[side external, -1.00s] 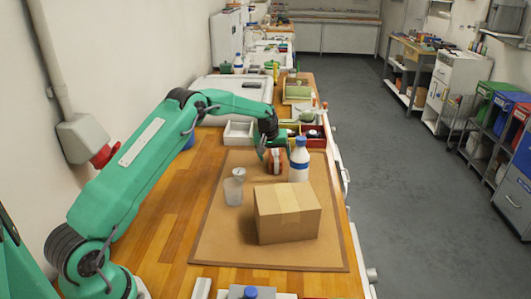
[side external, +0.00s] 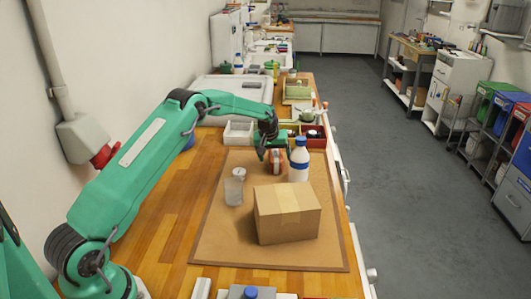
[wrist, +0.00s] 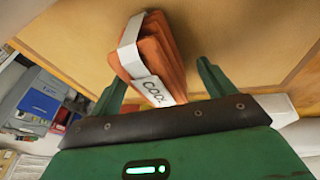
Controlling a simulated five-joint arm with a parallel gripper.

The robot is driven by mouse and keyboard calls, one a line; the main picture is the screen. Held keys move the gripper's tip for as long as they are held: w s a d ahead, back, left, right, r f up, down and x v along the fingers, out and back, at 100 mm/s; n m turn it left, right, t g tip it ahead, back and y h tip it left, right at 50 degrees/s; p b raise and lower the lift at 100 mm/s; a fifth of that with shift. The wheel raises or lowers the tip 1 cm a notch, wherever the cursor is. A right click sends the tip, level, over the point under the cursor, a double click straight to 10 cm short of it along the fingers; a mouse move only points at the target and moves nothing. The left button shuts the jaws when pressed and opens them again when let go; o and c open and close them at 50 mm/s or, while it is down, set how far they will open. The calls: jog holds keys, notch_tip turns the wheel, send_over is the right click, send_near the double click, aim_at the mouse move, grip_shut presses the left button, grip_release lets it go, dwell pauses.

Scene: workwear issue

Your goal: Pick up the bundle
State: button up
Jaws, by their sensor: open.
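The bundle (wrist: 158,52) is a folded orange stack with a white paper band around it and a partly readable label, "COO". In the side view the bundle (side external: 277,162) lies on the brown mat (side external: 218,240), just left of a white bottle. My gripper (wrist: 160,80) is open, with one green finger on each side of the bundle's near end in the wrist view. I see no grip on it. In the side view my gripper (side external: 268,153) is close beside the bundle and partly covers it. Whether a finger touches it, I cannot tell.
A white bottle with a blue cap (side external: 299,160) stands close right of the bundle. A cardboard box (side external: 287,214) and a clear cup (side external: 233,192) stand nearer the camera. Divided trays (side external: 238,133) lie behind. The mat's left front part is clear.

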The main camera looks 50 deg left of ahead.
aim_at(275, 152)
jog(key=shift+f, duration=0.1)
dwell(0.3)
jog(key=c, duration=1.3)
notch_tip(275, 152, up, 11)
jog(key=shift+f, duration=0.15)
